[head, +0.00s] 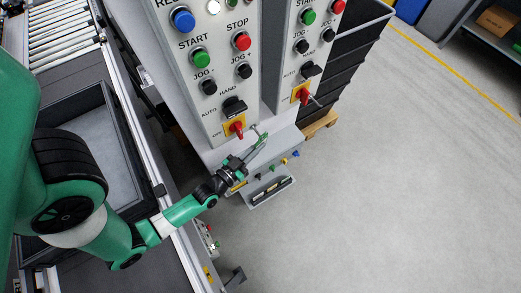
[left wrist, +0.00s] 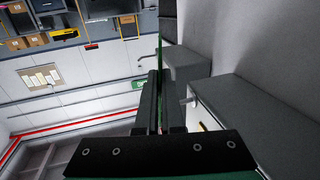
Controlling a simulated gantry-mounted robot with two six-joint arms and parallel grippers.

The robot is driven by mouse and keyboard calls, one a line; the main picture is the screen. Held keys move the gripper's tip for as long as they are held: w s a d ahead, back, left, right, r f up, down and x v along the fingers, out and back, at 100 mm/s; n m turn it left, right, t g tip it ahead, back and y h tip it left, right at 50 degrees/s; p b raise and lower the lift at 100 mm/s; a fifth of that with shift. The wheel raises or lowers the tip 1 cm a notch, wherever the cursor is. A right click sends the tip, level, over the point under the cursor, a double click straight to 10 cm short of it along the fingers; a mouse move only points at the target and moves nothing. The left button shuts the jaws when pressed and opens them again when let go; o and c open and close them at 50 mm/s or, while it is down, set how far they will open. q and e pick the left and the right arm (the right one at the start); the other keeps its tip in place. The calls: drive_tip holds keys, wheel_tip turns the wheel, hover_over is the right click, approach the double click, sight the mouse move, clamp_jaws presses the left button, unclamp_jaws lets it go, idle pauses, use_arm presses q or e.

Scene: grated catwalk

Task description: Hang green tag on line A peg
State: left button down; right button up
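My left gripper (head: 257,148) is in front of the lower part of the left control panel (head: 215,85), just below its red rotary switch (head: 237,127). In the left wrist view its two dark fingers (left wrist: 160,80) are close together on a thin green piece (left wrist: 159,50), seen edge-on, which I take as the green tag. It also shows as a small green outline (head: 262,134) at the fingertips in the head view. A short pale peg (left wrist: 187,100) sticks out right of the fingers in the wrist view. I cannot read which is line A. My right gripper is not in view.
A second panel (head: 318,45) stands to the right with its own red switch (head: 303,95). Below the gripper, a ledge carries several small coloured parts (head: 284,161) and a dark-slotted tray (head: 270,191). A conveyor (head: 165,225) runs at left. The floor at right is clear.

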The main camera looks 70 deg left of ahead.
use_arm(q)
drive_tip(key=shift+s+a+f+b, duration=0.15)
drive_tip(key=shift+a+f+b, duration=0.05)
drive_tip(key=shift+a+b, duration=0.25)
drive_tip(key=shift+s+a+f+b, duration=0.15)
drive_tip(key=shift+a+b, duration=0.15)
drive_tip(key=shift+a, duration=0.25)
drive_tip(key=c, duration=1)
unclamp_jaws()
